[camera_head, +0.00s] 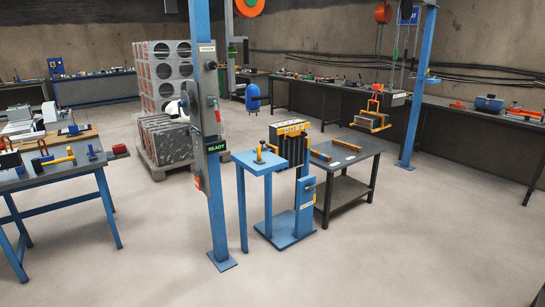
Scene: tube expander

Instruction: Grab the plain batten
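Two wooden battens lie on the dark grey table right of centre. One short batten (321,155) lies at the table's near left part, by the black slotted block. The other batten (347,145) lies farther back and to the right. Both look orange-brown; at this size I cannot tell which one is plain or whether either has markings. Neither of my grippers shows in this view.
The dark table (346,163) has bare top around the battens. A blue stand (260,162) with a small yellow-topped fitting and a tall blue post (207,140) stand left of it. A yellow hanging frame (371,121) hangs behind. The floor in front is clear.

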